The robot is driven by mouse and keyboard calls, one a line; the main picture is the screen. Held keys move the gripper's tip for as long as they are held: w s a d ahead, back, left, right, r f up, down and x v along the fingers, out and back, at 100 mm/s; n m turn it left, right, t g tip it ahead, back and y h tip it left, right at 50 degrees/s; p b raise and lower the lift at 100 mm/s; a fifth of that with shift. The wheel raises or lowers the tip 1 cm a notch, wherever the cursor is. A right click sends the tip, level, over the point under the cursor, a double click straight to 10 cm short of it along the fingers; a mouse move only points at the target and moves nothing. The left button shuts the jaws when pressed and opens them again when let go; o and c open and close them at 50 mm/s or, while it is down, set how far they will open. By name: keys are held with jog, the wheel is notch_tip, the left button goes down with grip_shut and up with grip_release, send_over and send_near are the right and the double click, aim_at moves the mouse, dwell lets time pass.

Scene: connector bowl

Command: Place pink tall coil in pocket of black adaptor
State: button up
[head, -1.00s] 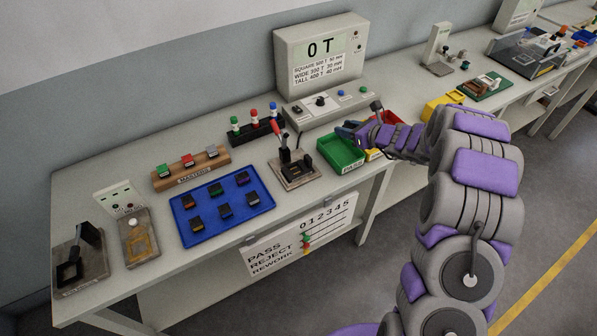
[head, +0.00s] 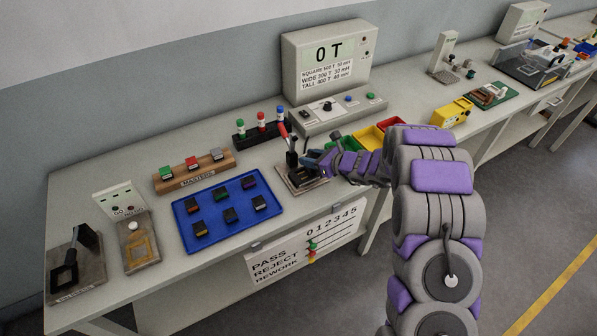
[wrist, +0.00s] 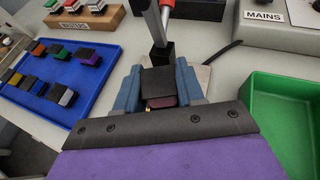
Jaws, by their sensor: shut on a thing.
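My gripper (wrist: 157,90) is shut on a dark block with a pinkish lower part (wrist: 163,102), which looks like the pink tall coil; the blue fingers are on either side of it. In the head view my gripper (head: 312,161) is small and partly hidden. It is over a metal plate (wrist: 203,78) carrying a black upright (wrist: 163,53) with a red-handled lever. A black part on this plate, perhaps the black adaptor, is mostly hidden by my gripper. I cannot tell whether the held block touches it or where its pocket is.
A blue tray (head: 227,229) with several dark coils lies left. Behind stand a wooden masters block (head: 191,178), a black rack (head: 262,134) and a tester (head: 325,70) reading 0 T. Green (wrist: 285,110), yellow (head: 366,138) and red bins are close on the right.

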aim_at(301, 175)
jog(key=shift+s+a+f, duration=0.2)
jog(key=shift+s+a, duration=0.05)
jog(key=shift+a, duration=0.3)
jog(key=shift+s+a+f, duration=0.2)
jog(key=shift+a, duration=0.3)
jog(key=shift+s+d+r+b, duration=0.1)
jog(key=shift+d+r+b, duration=0.1)
jog(key=shift+b, duration=0.15)
jog(key=shift+f, duration=0.25)
jog(key=f, duration=0.1)
jog(key=a+f+b, duration=0.1)
jog(key=f, duration=0.1)
jog(key=shift+s+a, duration=0.1)
jog(key=shift+s+a+f, duration=0.1)
jog(key=shift+a, duration=0.05)
grip_shut()
jog(key=o, duration=0.9)
grip_release()
jog(key=shift+d+f, duration=0.1)
jog(key=shift+d, duration=0.15)
jog(key=shift+c, duration=0.2)
